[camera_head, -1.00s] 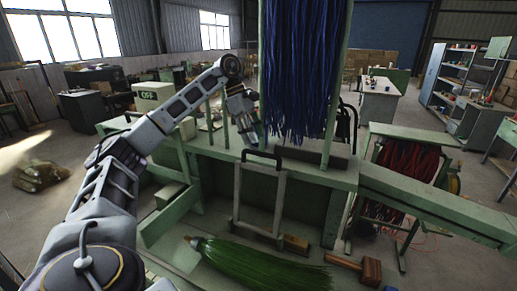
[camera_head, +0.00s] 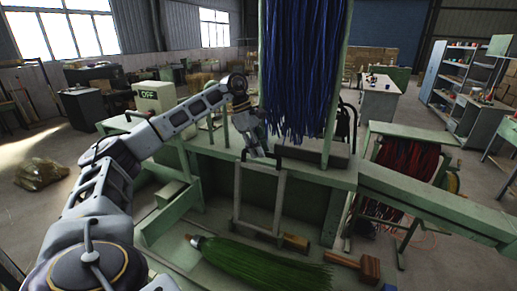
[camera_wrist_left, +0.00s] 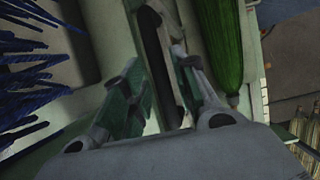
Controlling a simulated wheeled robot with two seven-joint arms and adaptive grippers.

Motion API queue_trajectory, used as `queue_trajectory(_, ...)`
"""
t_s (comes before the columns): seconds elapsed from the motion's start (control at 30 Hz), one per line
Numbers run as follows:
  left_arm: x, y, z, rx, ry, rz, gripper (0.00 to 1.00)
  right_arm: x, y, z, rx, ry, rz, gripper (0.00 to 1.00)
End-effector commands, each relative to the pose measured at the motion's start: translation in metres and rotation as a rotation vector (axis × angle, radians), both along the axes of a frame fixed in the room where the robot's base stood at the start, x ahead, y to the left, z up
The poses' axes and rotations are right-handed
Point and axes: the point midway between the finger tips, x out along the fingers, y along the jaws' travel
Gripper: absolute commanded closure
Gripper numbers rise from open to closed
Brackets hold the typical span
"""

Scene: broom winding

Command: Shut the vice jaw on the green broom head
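The green broom head (camera_head: 265,268) lies on the bench's lower shelf, its bristles toward the right; it also shows at the upper right of the left wrist view (camera_wrist_left: 224,45). The vice jaw (camera_head: 281,205) is a grey upright frame with a black handle on top, standing behind the broom head and apart from it. My left gripper (camera_head: 256,150) points down at the handle. In the left wrist view its fingers (camera_wrist_left: 157,68) are apart, with the black handle (camera_wrist_left: 158,50) between or just beyond them; contact is unclear. My right gripper is out of view.
Blue bristles (camera_head: 302,75) hang from a green frame just right of my left gripper. A wooden mallet (camera_head: 362,267) lies right of the broom head. A green rail (camera_head: 435,203) extends right.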

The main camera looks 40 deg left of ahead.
Motion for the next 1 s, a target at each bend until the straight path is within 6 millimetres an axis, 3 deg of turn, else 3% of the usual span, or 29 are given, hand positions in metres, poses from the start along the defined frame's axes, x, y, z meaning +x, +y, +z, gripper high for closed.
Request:
queue_trajectory(0.2,0.000,0.000,0.000,0.000,0.000,0.000,1.00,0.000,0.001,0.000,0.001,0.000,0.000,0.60)
queue_trajectory(0.67,-0.001,0.000,0.000,0.002,-0.006,0.000,1.00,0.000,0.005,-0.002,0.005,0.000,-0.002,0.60)
queue_trajectory(1.0,-0.005,-0.001,0.000,0.014,-0.043,0.000,1.00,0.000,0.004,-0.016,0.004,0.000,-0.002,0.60)
